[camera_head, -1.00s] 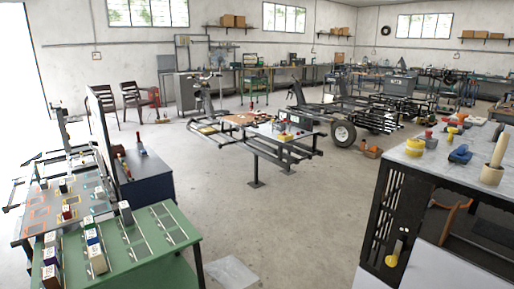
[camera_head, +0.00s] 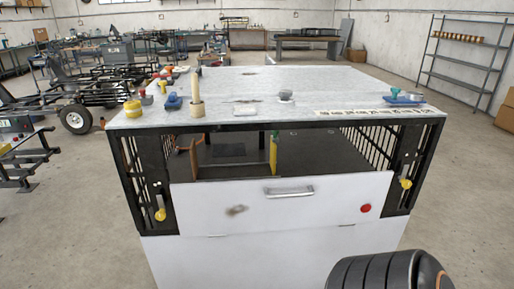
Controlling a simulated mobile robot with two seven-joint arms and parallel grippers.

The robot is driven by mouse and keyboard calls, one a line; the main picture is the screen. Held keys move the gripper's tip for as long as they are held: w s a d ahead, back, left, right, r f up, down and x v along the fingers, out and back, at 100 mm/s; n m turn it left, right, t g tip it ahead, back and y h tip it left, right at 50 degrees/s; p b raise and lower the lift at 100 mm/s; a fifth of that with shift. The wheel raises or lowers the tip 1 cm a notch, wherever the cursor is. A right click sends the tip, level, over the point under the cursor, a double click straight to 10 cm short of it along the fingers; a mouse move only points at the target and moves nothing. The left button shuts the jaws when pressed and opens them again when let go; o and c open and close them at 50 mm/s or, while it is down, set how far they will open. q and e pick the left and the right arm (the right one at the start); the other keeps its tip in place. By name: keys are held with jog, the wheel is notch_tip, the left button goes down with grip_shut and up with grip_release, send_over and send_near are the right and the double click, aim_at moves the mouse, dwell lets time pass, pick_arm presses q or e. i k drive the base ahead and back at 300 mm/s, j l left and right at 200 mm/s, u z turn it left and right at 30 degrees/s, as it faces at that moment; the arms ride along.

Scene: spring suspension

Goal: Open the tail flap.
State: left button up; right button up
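The tail flap (camera_head: 300,207) is a white panel on the front of a large box-like unit. It stands upright between two black slotted side posts. It has a silver bar handle (camera_head: 290,192) near its top edge, a red round spot (camera_head: 365,208) at right and a dark smudge at left. Small hinge-like pieces show along its lower edge. A yellow knob (camera_head: 160,214) sits on the left post and another yellow knob (camera_head: 406,184) on the right post. Neither gripper's fingers are in view. A black rounded part of mine fills the lower right corner.
The unit's grey top (camera_head: 330,90) holds a yellow tape roll (camera_head: 133,108), blue tools, a candle-like stick in a holder (camera_head: 196,100) and small parts. A dark, open interior shows above the flap.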

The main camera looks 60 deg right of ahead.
aim_at(211, 210)
jog(key=z, duration=2.1)
